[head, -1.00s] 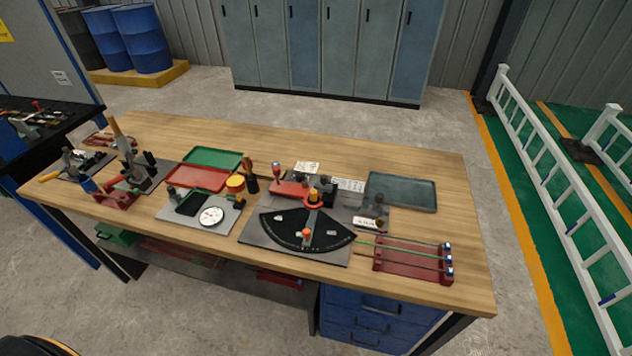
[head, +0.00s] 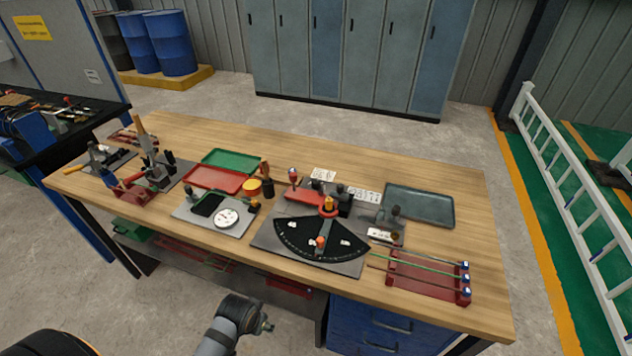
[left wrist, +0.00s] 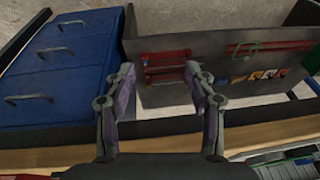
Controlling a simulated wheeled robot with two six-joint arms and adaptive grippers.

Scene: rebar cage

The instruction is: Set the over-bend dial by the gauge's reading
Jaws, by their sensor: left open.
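A white round gauge (head: 226,218) lies on a grey plate (head: 187,211) left of the bench's middle; its reading is too small to make out. Right of it is the bender, with a black fan-shaped scale (head: 290,236), a pointer arm with an orange-red knob (head: 320,242) and an orange-topped pivot (head: 328,205). A small white plate with a brown round knob (head: 394,237) sits right of the fan; I cannot tell which part is the over-bend dial. My left gripper (left wrist: 160,72) is open and empty in the left wrist view, facing below the bench. My right gripper is not in view.
A red rack with rods (head: 428,278) is at the bench's right front. A grey tray (head: 420,205), a green tray (head: 231,161) and a red tray (head: 213,179) lie behind. Blue drawers (head: 378,325) stand below. The bench's back strip is clear.

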